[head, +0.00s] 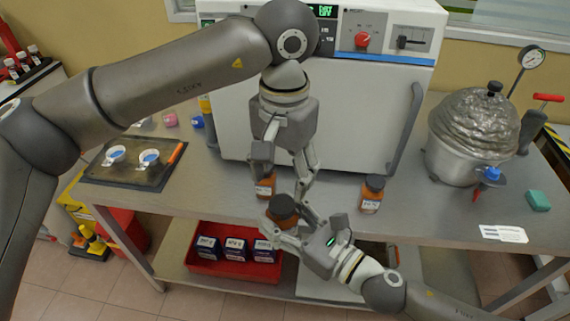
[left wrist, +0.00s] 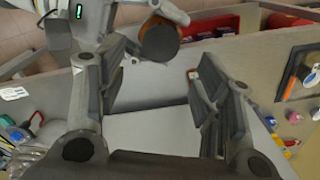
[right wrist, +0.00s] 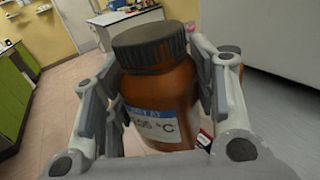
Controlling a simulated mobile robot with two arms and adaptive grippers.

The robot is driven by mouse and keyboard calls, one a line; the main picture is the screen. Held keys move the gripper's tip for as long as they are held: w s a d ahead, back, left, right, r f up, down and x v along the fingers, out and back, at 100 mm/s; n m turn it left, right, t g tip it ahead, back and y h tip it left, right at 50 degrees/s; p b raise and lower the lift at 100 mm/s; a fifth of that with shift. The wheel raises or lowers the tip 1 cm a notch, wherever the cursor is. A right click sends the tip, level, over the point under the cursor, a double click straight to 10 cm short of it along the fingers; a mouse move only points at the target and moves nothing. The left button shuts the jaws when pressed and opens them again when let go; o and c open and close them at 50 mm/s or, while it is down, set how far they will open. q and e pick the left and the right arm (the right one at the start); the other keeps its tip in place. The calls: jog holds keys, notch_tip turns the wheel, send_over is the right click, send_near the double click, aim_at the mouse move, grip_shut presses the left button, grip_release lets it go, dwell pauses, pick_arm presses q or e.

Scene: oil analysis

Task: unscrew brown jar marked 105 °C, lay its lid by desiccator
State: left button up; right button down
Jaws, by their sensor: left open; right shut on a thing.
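My right gripper (head: 287,224) is shut on a brown jar (right wrist: 160,95) whose label reads 105 °C in the right wrist view. The jar's dark lid (right wrist: 148,44) is on it. In the head view this jar (head: 282,208) is held just beyond the bench's front edge, with its lid also showing in the left wrist view (left wrist: 160,42). My left gripper (head: 284,178) is open and empty, above and behind the held jar, fingers pointing down. A silver domed vessel (head: 470,140), apparently the desiccator, stands on the bench at right.
Two other brown jars stand on the bench: one (head: 265,187) partly behind my left gripper, one (head: 372,194) to the right. A white oven (head: 350,110) fills the back. A dark tray (head: 105,172) lies left. A white card (head: 503,234) and green block (head: 538,201) lie near the vessel.

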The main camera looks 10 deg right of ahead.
aim_at(283, 203)
pick_arm(q)
notch_tip(283, 203, down, 7)
jog(key=shift+r, duration=0.1)
jog(key=shift+c, duration=0.4)
